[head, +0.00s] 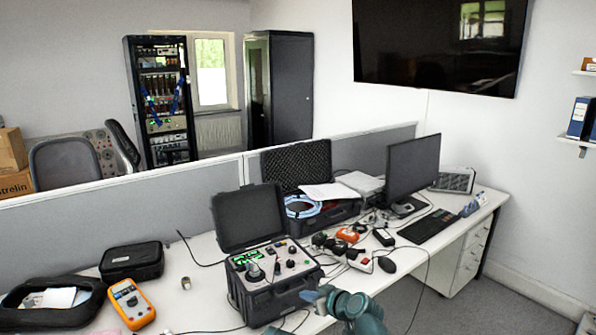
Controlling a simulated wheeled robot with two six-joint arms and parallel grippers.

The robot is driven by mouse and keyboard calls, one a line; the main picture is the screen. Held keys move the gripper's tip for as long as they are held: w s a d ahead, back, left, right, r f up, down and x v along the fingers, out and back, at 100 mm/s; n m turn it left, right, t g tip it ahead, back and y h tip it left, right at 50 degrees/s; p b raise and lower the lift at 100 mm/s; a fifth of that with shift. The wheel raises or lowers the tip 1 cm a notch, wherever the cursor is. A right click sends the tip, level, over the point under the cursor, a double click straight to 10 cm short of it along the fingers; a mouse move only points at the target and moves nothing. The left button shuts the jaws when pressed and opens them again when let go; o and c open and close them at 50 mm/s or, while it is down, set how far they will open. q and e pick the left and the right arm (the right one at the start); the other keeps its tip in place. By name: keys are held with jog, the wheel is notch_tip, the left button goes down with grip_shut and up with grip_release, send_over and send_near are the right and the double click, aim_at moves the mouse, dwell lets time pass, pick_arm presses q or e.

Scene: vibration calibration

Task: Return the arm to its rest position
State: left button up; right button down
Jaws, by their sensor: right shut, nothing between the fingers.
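My right gripper (312,297) is at the bottom centre, at the end of my teal arm. It is shut and holds nothing. It appears in front of the lower right corner of an open black calibration case (270,295) on the desk; I cannot tell whether they touch. The case has a raised lid and a panel with knobs and connectors. My left gripper is not in view.
The white desk (190,255) carries an orange multimeter (131,303), a black pouch (132,262), a small metal cylinder (186,283), cables, a power strip (360,262), a mouse (387,264), a keyboard (427,227) and a monitor (413,170). Floor to the right is clear.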

jog(key=s+a+f+g+h+p, duration=0.1)
jog(key=s+f+g+h, duration=0.2)
jog(key=s, duration=0.4)
jog(key=s+a+f+g+p, duration=0.15)
jog(key=s+f+g, duration=0.25)
jog(key=s, duration=0.4)
pick_arm(q)
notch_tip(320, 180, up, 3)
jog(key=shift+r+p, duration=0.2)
jog(key=shift+p, duration=0.15)
pick_arm(e)
jog(key=s+d+f+m+g+h, duration=0.1)
jog(key=s+d+m+g+h, duration=0.2)
jog(key=s, duration=0.7)
jog(key=d+h, duration=0.2)
jog(key=d, duration=0.1)
jog(key=shift+h, duration=0.4)
jog(key=shift+a+f, duration=0.1)
jog(key=shift+f, duration=0.05)
